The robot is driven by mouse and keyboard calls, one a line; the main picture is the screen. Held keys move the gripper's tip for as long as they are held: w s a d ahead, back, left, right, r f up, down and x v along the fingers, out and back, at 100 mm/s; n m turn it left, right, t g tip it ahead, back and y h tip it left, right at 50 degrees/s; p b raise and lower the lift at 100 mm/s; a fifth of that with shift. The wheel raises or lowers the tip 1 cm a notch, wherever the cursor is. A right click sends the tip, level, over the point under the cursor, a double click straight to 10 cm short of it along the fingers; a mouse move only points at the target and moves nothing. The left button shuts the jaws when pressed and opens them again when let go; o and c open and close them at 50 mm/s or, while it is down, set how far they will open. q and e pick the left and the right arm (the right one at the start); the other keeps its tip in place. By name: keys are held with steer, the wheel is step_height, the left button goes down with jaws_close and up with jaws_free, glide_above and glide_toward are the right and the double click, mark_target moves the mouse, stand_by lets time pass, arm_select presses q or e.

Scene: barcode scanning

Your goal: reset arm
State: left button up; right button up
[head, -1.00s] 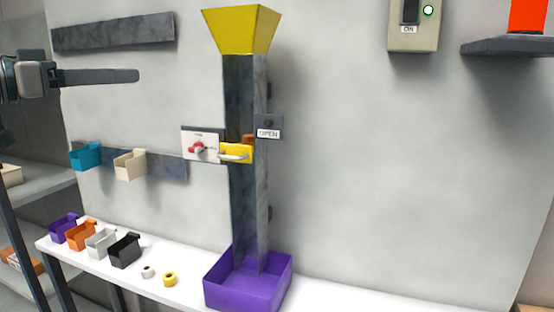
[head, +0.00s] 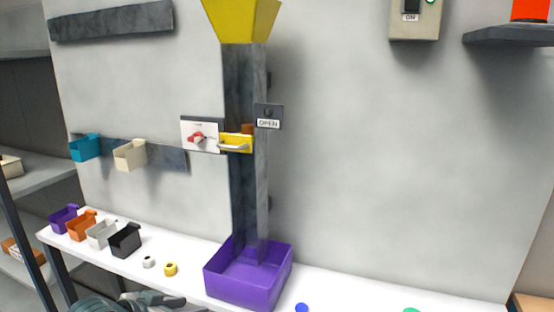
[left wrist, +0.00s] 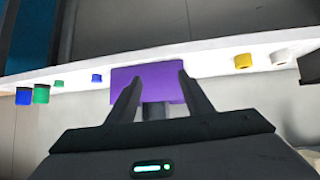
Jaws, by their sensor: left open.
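My left gripper (left wrist: 159,78) is open in the left wrist view, its two fingers apart and nothing between them. Beyond the fingers the purple bin (left wrist: 148,85) shows on the white table. Grey parts of my left arm show at the bottom left edge of the head view, in front of the table; the fingers cannot be made out clearly there. In the head view the purple bin (head: 248,285) stands under a grey chute (head: 243,90) with a yellow funnel (head: 240,18) on top. My right gripper is not in view.
Purple, orange, white and black small bins (head: 125,241) line the table's left part (head: 190,284). White and yellow rings (head: 170,269) lie beside them. Blue (head: 302,308) and green (head: 411,310) pieces lie to the right. Teal (head: 84,148) and cream (head: 130,155) bins hang on the wall.

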arm_select(q)
steer(key=s+f+n+g+y, duration=0.1)
steer(key=s+f+g+y, duration=0.1)
steer(key=s+f, duration=1.35)
steer(key=s+a+f+n+g+y, duration=0.15)
steer(key=s+f, duration=0.25)
steer(key=s, duration=0.6)
steer(key=s+f+n+g+y, duration=0.1)
steer(key=s+f+g+y, duration=0.15)
steer(key=s, duration=0.65)
step_height(320, 180, down, 31)
steer(key=s+g+h+b, duration=0.1)
steer(key=s+b, duration=0.1)
steer(key=s+a+f+g+b, duration=0.1)
steer(key=s+a+f, duration=0.2)
steer(key=s+f, duration=1.4)
step_height(320, 180, down, 2)
steer(key=shift+s+m, duration=0.4)
steer(key=shift+m, duration=0.05)
